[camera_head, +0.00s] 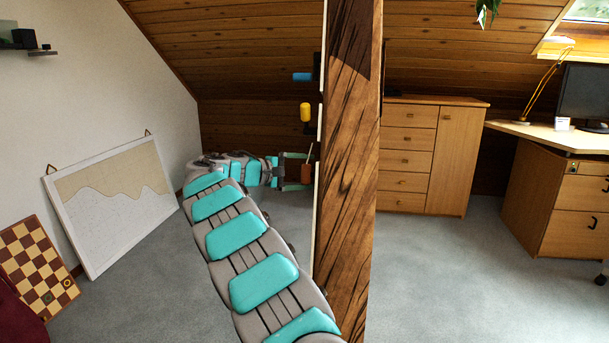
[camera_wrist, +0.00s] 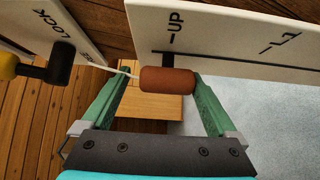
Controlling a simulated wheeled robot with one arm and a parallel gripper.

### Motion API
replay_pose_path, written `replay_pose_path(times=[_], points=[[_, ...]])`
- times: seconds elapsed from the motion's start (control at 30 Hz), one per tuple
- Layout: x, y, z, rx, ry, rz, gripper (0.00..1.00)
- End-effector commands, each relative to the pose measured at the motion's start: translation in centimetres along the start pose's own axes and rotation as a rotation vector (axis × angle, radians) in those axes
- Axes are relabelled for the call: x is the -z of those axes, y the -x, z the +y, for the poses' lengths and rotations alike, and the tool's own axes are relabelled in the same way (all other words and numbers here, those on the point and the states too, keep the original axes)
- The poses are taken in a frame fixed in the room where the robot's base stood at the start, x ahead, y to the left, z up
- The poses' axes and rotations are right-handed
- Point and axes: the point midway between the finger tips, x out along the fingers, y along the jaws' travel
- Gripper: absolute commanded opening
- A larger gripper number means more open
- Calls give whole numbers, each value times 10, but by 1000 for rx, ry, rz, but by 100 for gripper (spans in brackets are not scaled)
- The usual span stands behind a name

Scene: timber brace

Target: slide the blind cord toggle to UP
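The blind cord toggle, a reddish-brown cylinder (camera_wrist: 168,80), sits at a slot in a white panel in the wrist view, close to an "UP" label (camera_wrist: 175,30). A pale cord runs to its left end. In the head view the toggle (camera_head: 309,152) shows small beside the timber post. My gripper (camera_wrist: 163,76) has its green fingers spread, one at each end of the toggle. A small gap shows at the left finger; the right fingertip looks close to or touching the toggle. In the head view my gripper (camera_head: 295,170) is partly hidden at the post's left edge.
A yellow handle (camera_head: 305,112) and a blue handle (camera_head: 302,76) stick out from the timber post (camera_head: 347,170) above the toggle. In the wrist view a white "LOCK" panel (camera_wrist: 40,25) stands at left. A wooden cabinet (camera_head: 430,155) stands behind the post.

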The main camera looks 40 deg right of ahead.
Motion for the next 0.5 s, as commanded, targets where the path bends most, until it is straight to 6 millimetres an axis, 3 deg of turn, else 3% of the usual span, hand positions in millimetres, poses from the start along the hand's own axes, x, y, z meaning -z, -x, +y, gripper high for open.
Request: replay_pose_path(times=[0.33, 0.5], points=[[0, 1, -2, 3, 2, -1, 100], [1, 13, -2, 2, 2, 1, 100]])
